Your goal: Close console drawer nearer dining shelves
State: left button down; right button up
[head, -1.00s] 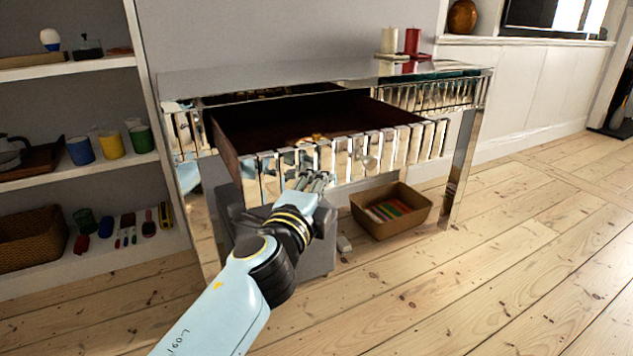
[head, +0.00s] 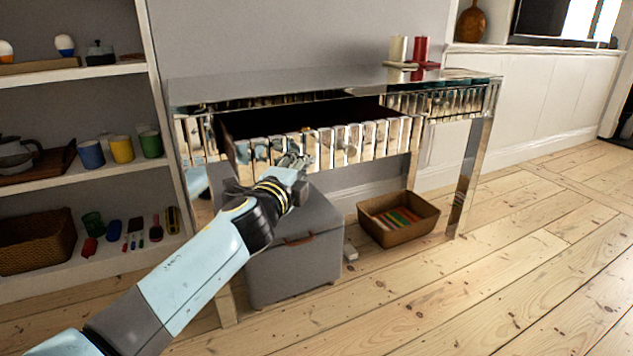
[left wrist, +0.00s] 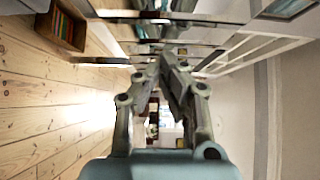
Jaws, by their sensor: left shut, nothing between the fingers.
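The mirrored console (head: 330,82) stands against the wall, right of the white shelves (head: 85,72). Its drawer nearer those shelves (head: 365,141) is partly open, with a dark interior showing behind its ribbed mirrored front. My left gripper (head: 298,160) is shut and empty at that front, left of its middle; whether it touches is hard to tell. In the left wrist view the closed fingers (left wrist: 170,65) point at the mirrored strips (left wrist: 165,18). The console's other drawer (head: 440,102) looks closed. My right gripper does not show.
A grey storage box (head: 300,260) and a wicker basket (head: 398,222) with colourful contents sit on the floor under the console. Candles (head: 420,50) stand on top. The floor at right is clear.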

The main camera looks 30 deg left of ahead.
pick_arm(q)
jog(key=w+a, duration=0.2)
jog(key=a, duration=0.1)
jog(key=w+a+b, duration=0.1)
jog(key=w+a, duration=0.1)
jog(key=a, duration=0.1)
jog(key=w+a+b, duration=0.1)
jog(key=w+a, duration=0.2)
jog(key=shift+w+a+f, duration=0.1)
jog(key=shift+a+f, duration=0.05)
jog(key=shift+f, duration=0.05)
jog(key=w+a+b, duration=0.1)
jog(key=w+a, duration=0.1)
jog(key=w+a+b, duration=0.1)
jog(key=a, duration=0.1)
jog(key=w+a+b, duration=0.1)
jog(key=w+a, duration=0.1)
jog(key=a, duration=0.1)
jog(key=shift+w+r, duration=0.1)
jog(key=shift+w, duration=0.2)
jog(key=shift+w+a+r, duration=0.15)
jog(key=shift+w+a, duration=0.15)
jog(key=shift+a, duration=0.15)
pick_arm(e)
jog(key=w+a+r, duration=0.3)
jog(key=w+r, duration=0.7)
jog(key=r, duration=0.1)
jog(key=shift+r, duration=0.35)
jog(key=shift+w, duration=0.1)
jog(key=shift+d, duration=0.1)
